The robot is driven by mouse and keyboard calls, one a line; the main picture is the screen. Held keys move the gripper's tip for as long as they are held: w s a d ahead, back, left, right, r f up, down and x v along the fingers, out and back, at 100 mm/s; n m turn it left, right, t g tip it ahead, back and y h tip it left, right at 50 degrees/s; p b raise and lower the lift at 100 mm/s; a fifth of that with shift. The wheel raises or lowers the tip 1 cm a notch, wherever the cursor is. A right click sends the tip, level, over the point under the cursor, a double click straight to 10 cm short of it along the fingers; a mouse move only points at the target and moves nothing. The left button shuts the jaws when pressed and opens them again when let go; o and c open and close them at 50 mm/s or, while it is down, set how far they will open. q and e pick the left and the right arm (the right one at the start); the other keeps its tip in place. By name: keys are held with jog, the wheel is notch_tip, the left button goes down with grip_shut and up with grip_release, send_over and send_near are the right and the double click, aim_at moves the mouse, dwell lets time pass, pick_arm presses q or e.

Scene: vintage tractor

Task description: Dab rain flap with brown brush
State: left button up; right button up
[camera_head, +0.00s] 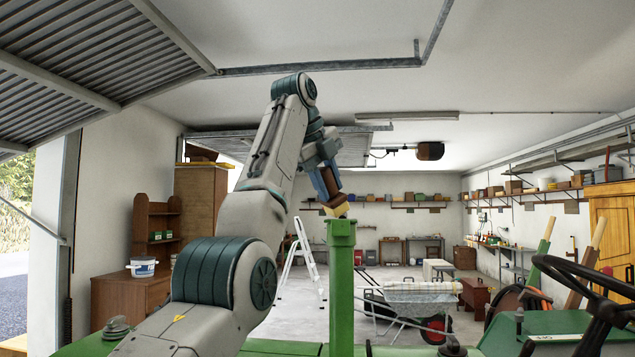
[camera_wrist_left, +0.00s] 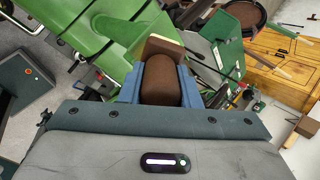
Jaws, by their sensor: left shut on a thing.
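My left gripper (camera_head: 327,184) is raised in the middle of the head view, with its blue fingers shut on the brown brush (camera_head: 338,201). The brush points down, and its pale bristles are at or just above the top of the upright green pipe (camera_head: 341,270). I cannot tell whether they touch it. In the left wrist view the brush's brown round handle (camera_wrist_left: 161,82) sits between the blue fingers, with a flat block beyond it. No rain flap stands out clearly at the pipe top. My right gripper is not in view.
Green tractor bodywork (camera_wrist_left: 85,32) lies below the brush. A black steering wheel (camera_head: 590,290) is at the right. A wheelbarrow (camera_head: 415,300) and a white stepladder (camera_head: 303,258) stand farther back. The air around the pipe's right side looks clear.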

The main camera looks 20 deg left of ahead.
pick_arm(q)
jog(key=shift+w+d+f, duration=0.1)
jog(key=shift+w+d, duration=0.05)
jog(key=shift+d, duration=0.3)
jog(key=shift+w+d+p, duration=0.15)
jog(key=shift+d+p, duration=0.1)
jog(key=shift+d, duration=0.25)
jog(key=shift+w+d+p, duration=0.15)
jog(key=shift+d+p, duration=0.1)
jog(key=shift+d, duration=0.25)
jog(key=shift+w+d, duration=0.2)
jog(key=shift+d, duration=0.5)
jog(key=shift+s+a, duration=0.4)
jog(key=shift+a, duration=0.45)
jog(key=shift+s+a+b, duration=0.25)
jog(key=shift+a+b, duration=0.2)
jog(key=shift+a, duration=0.35)
jog(key=shift+s+a+b, duration=0.2)
jog(key=shift+a+b, duration=0.2)
jog(key=shift+a, duration=0.4)
jog(key=shift+w+d, duration=0.25)
jog(key=shift+d, duration=0.65)
notch_tip(320, 180, up, 6)
jog(key=d+p, duration=0.2)
jog(key=p, duration=0.5)
jog(key=shift+w+d+p, duration=0.3)
jog(key=shift+w+d, duration=0.1)
